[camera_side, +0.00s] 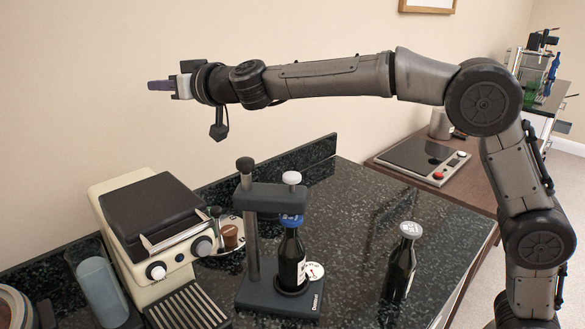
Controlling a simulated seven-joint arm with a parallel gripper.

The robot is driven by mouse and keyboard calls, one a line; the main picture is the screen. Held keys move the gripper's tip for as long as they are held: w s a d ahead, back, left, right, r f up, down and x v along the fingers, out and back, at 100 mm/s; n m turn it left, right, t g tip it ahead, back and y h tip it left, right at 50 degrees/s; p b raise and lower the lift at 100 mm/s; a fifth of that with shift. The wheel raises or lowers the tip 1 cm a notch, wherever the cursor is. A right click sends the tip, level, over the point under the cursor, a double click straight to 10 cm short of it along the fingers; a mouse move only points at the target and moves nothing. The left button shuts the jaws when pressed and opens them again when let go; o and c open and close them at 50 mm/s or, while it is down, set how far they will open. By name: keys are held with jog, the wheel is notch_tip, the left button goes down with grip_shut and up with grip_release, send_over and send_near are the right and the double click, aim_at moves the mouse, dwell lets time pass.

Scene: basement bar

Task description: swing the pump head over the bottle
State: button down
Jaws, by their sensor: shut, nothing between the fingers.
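My gripper (158,86) is shut and empty, high at the upper left near the wall, pointing left. It is well above the counter and apart from everything. The pump stand has a dark base (262,296), an upright post (251,235) with a black knob, and a dark pump head (274,196) reaching right from the post, with a white knob on top and a blue part (291,220) below. A dark bottle (291,258) stands upright on the base under the blue part. Whether the blue part touches the bottle's mouth, I cannot tell.
A second dark bottle (400,266) with a grey stopper stands on the speckled counter (345,225) at right. A cream machine (150,225) and a clear bluish cylinder (95,280) are at left. A scale (422,160) lies on the brown side table. Air around my gripper is free.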

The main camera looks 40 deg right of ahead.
jog(key=n+g+y, duration=0.1)
jog(key=n+y, duration=0.1)
jog(key=n+g+y, duration=0.1)
jog(key=n+g, duration=0.5)
jog(key=g, duration=0.9)
send_near(270, 184)
jog(key=w+d+r, duration=0.1)
jog(key=w+d, duration=0.1)
jog(key=d, duration=0.6)
jog(key=s+a+f, duration=0.2)
jog(key=a+f, duration=0.5)
jog(key=a, duration=0.1)
jog(key=shift+s+a+f, duration=0.25)
jog(key=shift+a+f, duration=0.1)
jog(key=shift+a, duration=0.05)
